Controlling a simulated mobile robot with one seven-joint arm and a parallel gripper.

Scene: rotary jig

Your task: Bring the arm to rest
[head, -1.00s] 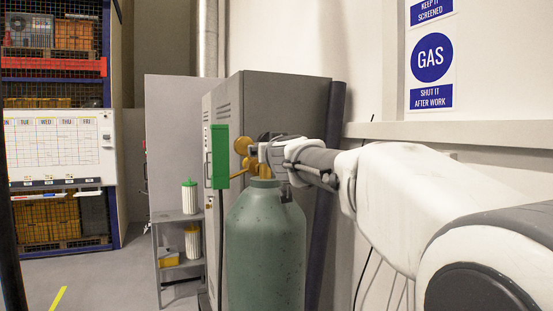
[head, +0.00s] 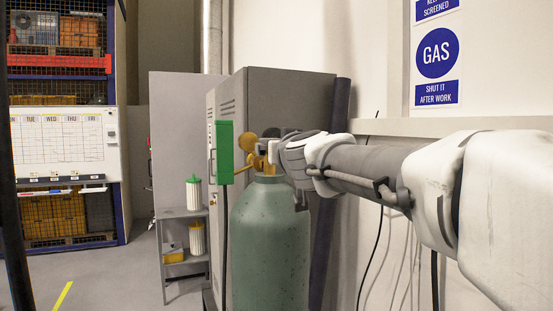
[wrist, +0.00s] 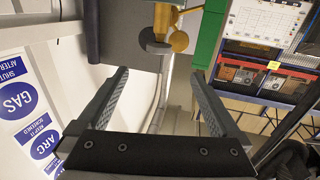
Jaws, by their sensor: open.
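My white and grey arm reaches from the right edge of the head view to the top of a green gas cylinder (head: 265,245). My gripper (wrist: 160,75) is open in the wrist view, its two dark fingers apart with nothing between them. Gold valve fittings (head: 247,148) sit at the cylinder top, just left of my wrist; they also show beyond the fingertips in the wrist view (wrist: 179,40). In the head view my wrist hides the fingers and part of the fittings. I cannot tell the exact gap from gripper to fittings.
A tall grey cabinet (head: 270,100) stands behind the cylinder. A green box (head: 223,152) hangs left of the fittings. A small shelf (head: 184,215) holds white containers with coloured lids. The wall with the gas sign (head: 437,52) runs close beside my arm. Floor at left is clear.

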